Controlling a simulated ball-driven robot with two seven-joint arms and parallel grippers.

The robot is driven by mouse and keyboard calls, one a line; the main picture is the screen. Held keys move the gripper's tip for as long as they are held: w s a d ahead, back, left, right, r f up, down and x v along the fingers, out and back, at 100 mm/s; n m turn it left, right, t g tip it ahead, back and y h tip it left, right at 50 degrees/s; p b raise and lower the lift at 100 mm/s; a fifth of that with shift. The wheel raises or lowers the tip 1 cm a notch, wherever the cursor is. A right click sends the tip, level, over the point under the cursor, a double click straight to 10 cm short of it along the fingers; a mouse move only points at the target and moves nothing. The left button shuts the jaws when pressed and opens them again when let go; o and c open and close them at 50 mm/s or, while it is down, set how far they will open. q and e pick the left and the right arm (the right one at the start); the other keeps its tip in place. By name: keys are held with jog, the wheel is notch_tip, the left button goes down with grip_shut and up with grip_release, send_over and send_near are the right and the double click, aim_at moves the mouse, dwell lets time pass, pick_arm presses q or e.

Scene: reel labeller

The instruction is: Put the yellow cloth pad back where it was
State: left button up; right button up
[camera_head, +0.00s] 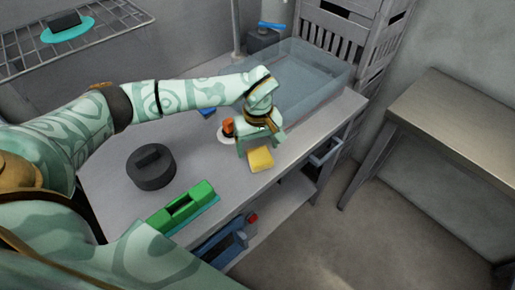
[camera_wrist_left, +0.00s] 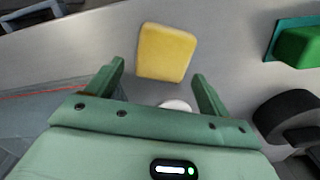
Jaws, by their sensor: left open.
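The yellow cloth pad (camera_head: 260,159) lies flat on the grey worktop near its front edge. In the left wrist view the pad (camera_wrist_left: 166,53) sits just beyond the fingertips, roughly in line with the gap between them. My left gripper (camera_head: 256,148) is open and empty, its two fingers (camera_wrist_left: 158,75) spread apart. It is just behind the pad in the head view and not around it. My right gripper is in neither view.
A dark round lidded object (camera_head: 151,168) and a green block-like holder (camera_head: 182,208) stand on the worktop to the left. An orange item (camera_head: 228,127) stands on a white disc beside my gripper. A clear bin (camera_head: 305,78) is at the back. Bare worktop (camera_head: 215,170) lies left of the pad.

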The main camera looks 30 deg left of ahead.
aim_at(258, 150)
pick_arm(q)
notch_tip(258, 150, up, 10)
jog(key=p, duration=0.1)
jog(key=shift+f+p, duration=0.2)
jog(key=shift+p, duration=0.1)
jog(key=shift+f, duration=0.1)
